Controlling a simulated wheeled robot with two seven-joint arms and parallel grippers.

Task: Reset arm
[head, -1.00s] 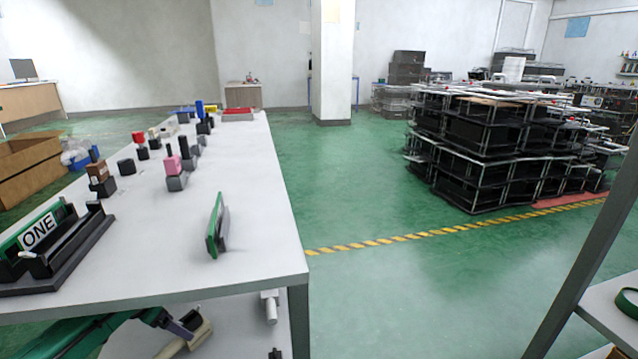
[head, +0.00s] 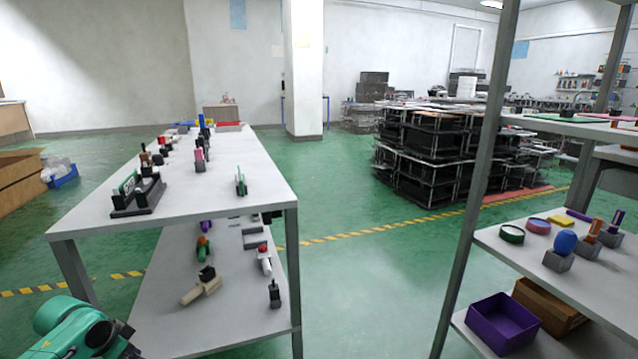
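Part of my green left arm (head: 80,330) shows at the bottom left corner, below and in front of the white table (head: 215,180). Its gripper is not visible. My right arm and gripper are out of view. On the table top, a black fixture with a green plate (head: 138,196) sits near the front left. A small upright green-and-grey piece (head: 240,182) stands near the right edge. Neither is touched by any part of me in view.
Small blocks and pegs line the table's far part. Its lower shelf holds a beige-and-black piece (head: 202,286) and others. At right, a metal rack (head: 465,190) holds a purple bin (head: 502,322) and a cardboard box (head: 548,305). Green floor lies open between table and rack.

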